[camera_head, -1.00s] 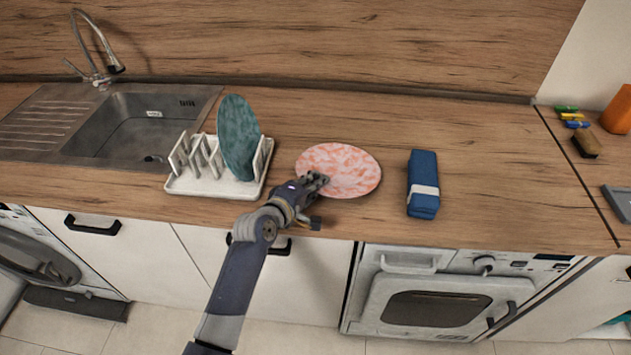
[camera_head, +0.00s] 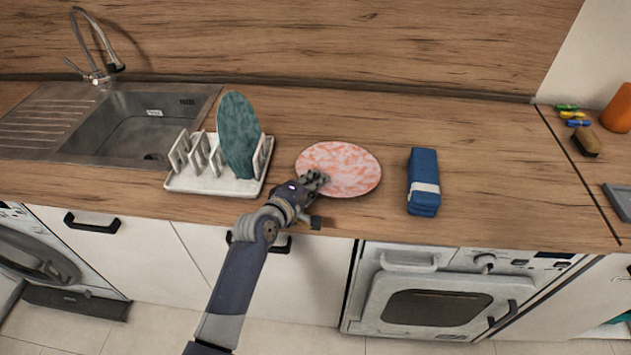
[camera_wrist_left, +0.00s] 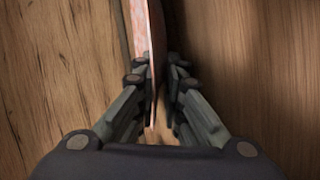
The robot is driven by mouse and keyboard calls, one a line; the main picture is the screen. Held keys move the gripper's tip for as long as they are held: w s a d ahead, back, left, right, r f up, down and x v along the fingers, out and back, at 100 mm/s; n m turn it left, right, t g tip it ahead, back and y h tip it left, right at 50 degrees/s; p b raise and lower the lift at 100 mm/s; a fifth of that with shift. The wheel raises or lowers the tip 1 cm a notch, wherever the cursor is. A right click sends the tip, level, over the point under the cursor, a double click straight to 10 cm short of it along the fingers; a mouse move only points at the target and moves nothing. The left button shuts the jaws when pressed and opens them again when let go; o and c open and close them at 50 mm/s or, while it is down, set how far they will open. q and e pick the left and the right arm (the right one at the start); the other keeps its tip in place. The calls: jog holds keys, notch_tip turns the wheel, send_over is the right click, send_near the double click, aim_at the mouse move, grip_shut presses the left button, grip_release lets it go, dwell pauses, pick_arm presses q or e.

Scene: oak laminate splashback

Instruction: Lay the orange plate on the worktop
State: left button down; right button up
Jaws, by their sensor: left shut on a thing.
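The orange plate (camera_head: 345,168), mottled orange and pale pink, is at the middle of the worktop (camera_head: 480,170), its broad face towards the head camera. My left gripper (camera_head: 318,181) is shut on the plate's near-left edge. In the left wrist view the plate (camera_wrist_left: 148,40) shows nearly edge-on, running up between the fingers of my left gripper (camera_wrist_left: 160,90). I cannot tell in the head view whether the plate's underside touches the worktop. My right gripper is not in view.
A white dish rack (camera_head: 215,184) holding an upright teal plate (camera_head: 238,135) stands left of the gripper. A sink (camera_head: 135,120) lies further left. A blue packet (camera_head: 423,182) stands right of the plate. Clear worktop lies behind the plate.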

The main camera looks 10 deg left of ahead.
pick_arm(q)
jog(key=shift+s+f, duration=0.25)
jog(key=shift+f, duration=0.5)
jog(key=c, duration=1.6)
grip_release()
jog(key=shift+s+a, duration=0.1)
jog(key=shift+s, duration=0.1)
jog(key=shift+s+a+r, duration=0.1)
jog(key=shift+s+a, duration=0.05)
jog(key=shift+s, duration=0.15)
jog(key=v, duration=0.5)
jog(key=r+v, duration=0.1)
jog(key=v, duration=0.5)
jog(key=shift+w+r, duration=0.2)
